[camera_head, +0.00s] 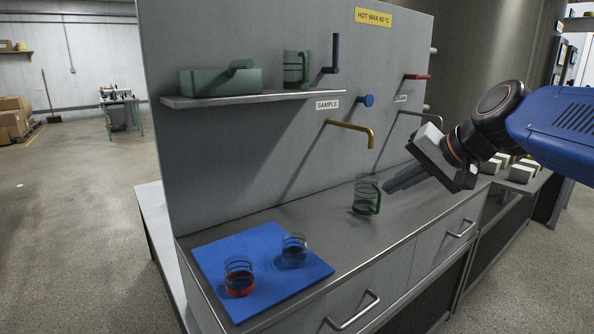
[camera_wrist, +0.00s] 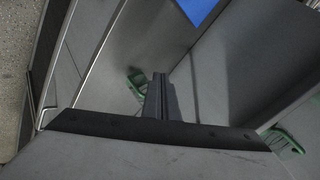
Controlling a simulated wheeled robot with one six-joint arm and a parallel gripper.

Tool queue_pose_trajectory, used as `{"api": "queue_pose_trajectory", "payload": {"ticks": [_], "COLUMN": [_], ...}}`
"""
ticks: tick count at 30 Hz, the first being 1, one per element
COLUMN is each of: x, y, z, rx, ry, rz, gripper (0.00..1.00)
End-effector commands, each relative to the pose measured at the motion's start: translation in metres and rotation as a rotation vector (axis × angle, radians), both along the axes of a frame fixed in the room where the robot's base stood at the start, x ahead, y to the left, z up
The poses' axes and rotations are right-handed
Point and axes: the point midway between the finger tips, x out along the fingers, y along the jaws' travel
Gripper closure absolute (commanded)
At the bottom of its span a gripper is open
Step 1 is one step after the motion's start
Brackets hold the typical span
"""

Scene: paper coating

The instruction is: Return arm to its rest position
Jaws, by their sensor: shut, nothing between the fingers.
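My gripper (camera_head: 388,187) is shut and empty, with its dark fingers together above the counter. Its tip is just right of a clear beaker with a green handle (camera_head: 366,196), which stands upright on the counter. I cannot tell whether they touch. In the wrist view my gripper's fingers (camera_wrist: 161,92) are closed together in the middle, and the green-handled beaker (camera_wrist: 136,84) shows to their left, partly hidden. My wrist and blue arm come in from the right.
A blue mat (camera_head: 212,257) on the counter (camera_head: 330,225) holds two small glass vessels, one with a red base (camera_head: 239,277). A shelf (camera_head: 230,99) carries a green box (camera_head: 221,81) and another green-handled beaker (camera_head: 296,68). A brass spout (camera_head: 350,129) and a red-handled drain spout (camera_head: 418,77) stick out from the panel.

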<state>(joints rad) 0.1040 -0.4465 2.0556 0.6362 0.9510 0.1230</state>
Motion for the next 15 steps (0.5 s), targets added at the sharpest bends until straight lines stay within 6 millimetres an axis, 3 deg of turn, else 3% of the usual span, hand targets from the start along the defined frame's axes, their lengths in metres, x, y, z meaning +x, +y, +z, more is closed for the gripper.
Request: {"api": "queue_pose_trajectory", "payload": {"ticks": [1,9,15], "x": [-0.023,-0.132,-0.191], "y": [-0.002,-0.036,-0.064], "z": [-0.022,-0.141,-0.206], "rx": [-0.059,-0.405,-0.604], "ry": [0.015,0.1,0.146], "rz": [0.022,0.156,0.247], "gripper": [1.0,1.0,1.0]}}
